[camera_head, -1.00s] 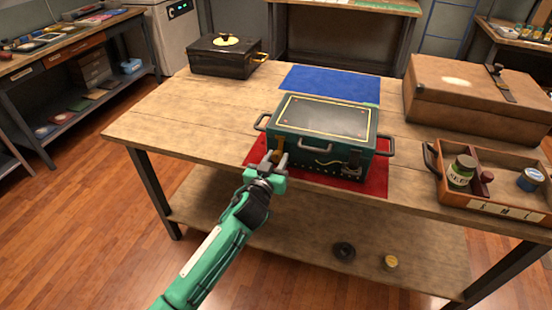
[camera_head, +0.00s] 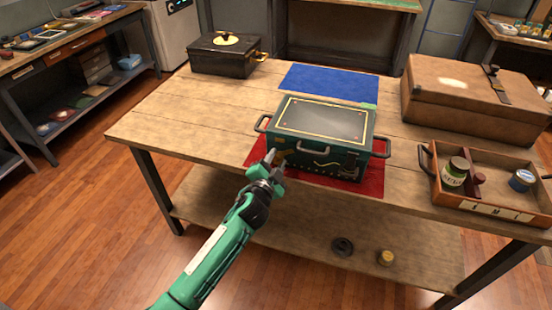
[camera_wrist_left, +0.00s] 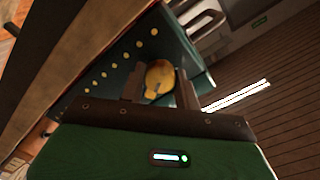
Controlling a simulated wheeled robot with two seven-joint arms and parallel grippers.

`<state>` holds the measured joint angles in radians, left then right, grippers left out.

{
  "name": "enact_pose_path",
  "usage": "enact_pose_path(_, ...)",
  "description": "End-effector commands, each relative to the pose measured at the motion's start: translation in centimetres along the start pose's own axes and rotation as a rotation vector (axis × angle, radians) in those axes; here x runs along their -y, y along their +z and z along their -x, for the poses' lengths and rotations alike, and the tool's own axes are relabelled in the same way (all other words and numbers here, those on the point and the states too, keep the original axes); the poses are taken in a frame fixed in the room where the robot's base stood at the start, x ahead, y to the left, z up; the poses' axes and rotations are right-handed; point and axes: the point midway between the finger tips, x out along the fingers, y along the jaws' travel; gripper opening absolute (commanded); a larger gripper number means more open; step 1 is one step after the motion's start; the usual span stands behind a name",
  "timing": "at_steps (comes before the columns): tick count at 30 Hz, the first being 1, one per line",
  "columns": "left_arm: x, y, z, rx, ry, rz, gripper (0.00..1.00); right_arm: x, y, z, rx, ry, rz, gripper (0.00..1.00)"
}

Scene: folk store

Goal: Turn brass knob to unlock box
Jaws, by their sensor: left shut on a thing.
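The dark green box (camera_head: 322,132) with a black, yellow-lined lid stands shut on the red mat (camera_head: 371,187). The brass knob (camera_head: 281,156) is on the box's front face, near its left end, and partly hidden by my gripper. My left gripper (camera_head: 275,160) is at the knob, rolled to a tilt, and shut on it. In the left wrist view the round brass knob (camera_wrist_left: 160,78) sits between the two fingers (camera_wrist_left: 157,90), against the box's studded front. My right gripper does not show.
A blue mat (camera_head: 330,82) lies behind the box. A black box (camera_head: 225,58) stands at the back left. A brown case (camera_head: 470,103) stands at the right, with a wooden tray (camera_head: 486,210) of jars in front of it. The table's left part is clear.

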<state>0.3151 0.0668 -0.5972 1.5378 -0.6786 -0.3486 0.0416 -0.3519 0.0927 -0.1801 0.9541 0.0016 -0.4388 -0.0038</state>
Motion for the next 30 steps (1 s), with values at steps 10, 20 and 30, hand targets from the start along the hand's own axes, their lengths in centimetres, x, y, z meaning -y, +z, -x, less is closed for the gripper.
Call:
enact_pose_path(10, 0.0, 0.0, 0.0, 0.011, 0.000, -0.312, 0.09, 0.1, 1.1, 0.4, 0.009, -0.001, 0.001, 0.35)
enact_pose_path(20, 0.0, 0.0, 0.0, 0.016, -0.002, -0.507, 0.09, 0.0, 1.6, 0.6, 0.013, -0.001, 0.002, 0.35)
enact_pose_path(30, -0.1, 0.0, 0.0, 0.019, -0.002, -0.579, 0.09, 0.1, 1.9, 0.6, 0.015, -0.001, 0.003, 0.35)
